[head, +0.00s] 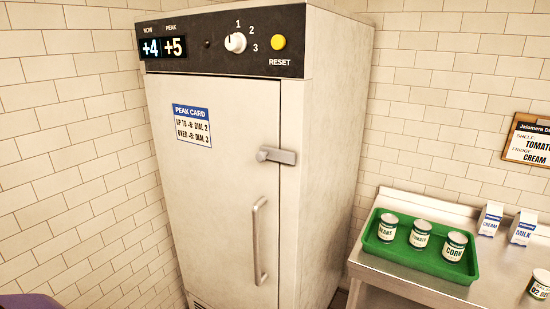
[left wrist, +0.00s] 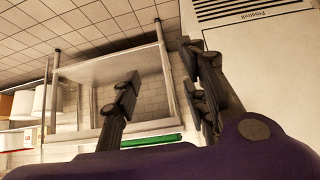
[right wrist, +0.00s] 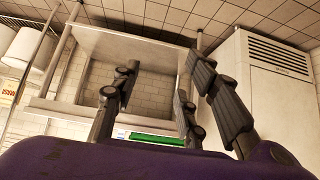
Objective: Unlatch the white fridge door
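The white fridge (head: 215,220) stands in the middle of the head view with its door (head: 205,170) closed. A grey latch (head: 278,156) lies level across the seam at the door's right edge. A vertical bar handle (head: 258,240) is below it on the door. My left gripper (left wrist: 162,90) is open and empty in the left wrist view, its fingers apart. My right gripper (right wrist: 158,100) is also open and empty in the right wrist view. Neither gripper shows in the head view, and neither touches the fridge. The latch and handle are not visible in the wrist views.
The fridge panel has a display (head: 164,47), a dial (head: 235,42) and a yellow reset button (head: 278,42). A metal table (head: 385,277) at right holds a green tray (head: 384,257) of cans and two cartons (head: 521,227). A tiled wall closes in at left.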

